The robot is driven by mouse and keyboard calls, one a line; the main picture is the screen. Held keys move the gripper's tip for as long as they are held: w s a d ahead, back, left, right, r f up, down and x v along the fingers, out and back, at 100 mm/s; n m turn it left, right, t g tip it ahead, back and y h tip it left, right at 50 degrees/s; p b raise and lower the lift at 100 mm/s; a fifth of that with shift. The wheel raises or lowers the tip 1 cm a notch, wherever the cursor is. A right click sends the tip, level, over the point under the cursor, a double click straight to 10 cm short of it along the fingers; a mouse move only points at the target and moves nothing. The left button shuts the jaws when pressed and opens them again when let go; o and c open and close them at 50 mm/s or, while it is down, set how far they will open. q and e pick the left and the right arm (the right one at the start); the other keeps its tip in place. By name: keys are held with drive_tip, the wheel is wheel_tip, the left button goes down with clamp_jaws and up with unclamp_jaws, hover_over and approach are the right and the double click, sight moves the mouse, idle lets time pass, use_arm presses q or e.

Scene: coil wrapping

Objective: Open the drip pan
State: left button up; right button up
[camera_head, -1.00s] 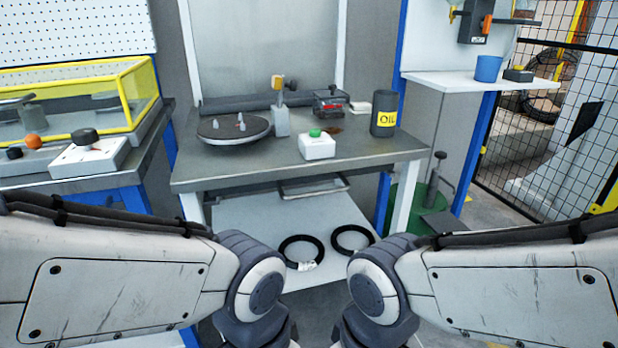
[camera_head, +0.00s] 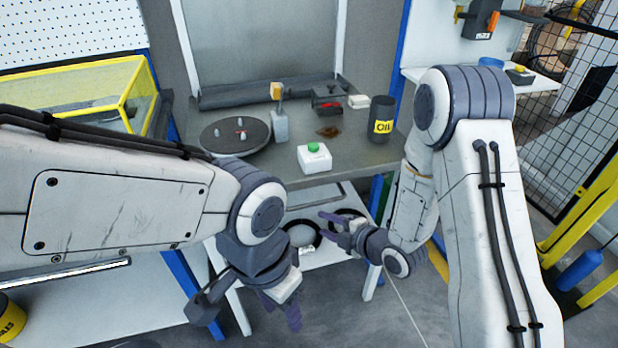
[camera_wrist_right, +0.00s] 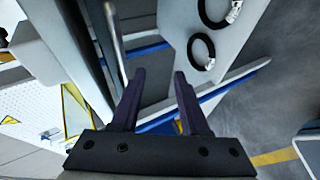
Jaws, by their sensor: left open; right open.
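The drip pan sits under the grey workbench top, and its bar handle (camera_head: 318,197) runs along the front, partly hidden behind my right gripper. The pan itself is mostly hidden under the bench. My right gripper (camera_head: 333,228) is in front of and just below the handle, open and apart from it. In the right wrist view my right gripper (camera_wrist_right: 160,80) shows two dark fingers spread with nothing between them, and the metal handle (camera_wrist_right: 115,45) lies to their left. My left gripper (camera_head: 285,308) hangs low in front of the bench, open and empty.
The bench top (camera_head: 355,160) holds a turntable (camera_head: 235,135), a white button box (camera_head: 314,158) and an oil can (camera_head: 382,115). Black rings (camera_wrist_right: 202,50) lie on the lower shelf (camera_wrist_right: 228,30). A yellow-framed case (camera_head: 80,85) stands left. Open floor lies before the bench.

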sight(315, 202)
wheel_tip(315, 202, up, 4)
drive_tip(key=d+n+t+y+p, duration=0.2)
use_arm(q)
wheel_tip(315, 202, up, 5)
drive_tip(key=shift+f+p, duration=0.15)
drive_tip(key=shift+p, duration=0.6)
use_arm(e)
drive_tip(key=x, duration=1)
drive_tip(key=shift+a+r, duration=0.1)
drive_tip(key=shift+a, duration=0.15)
clamp_jaws()
drive_tip(key=shift+s, duration=0.1)
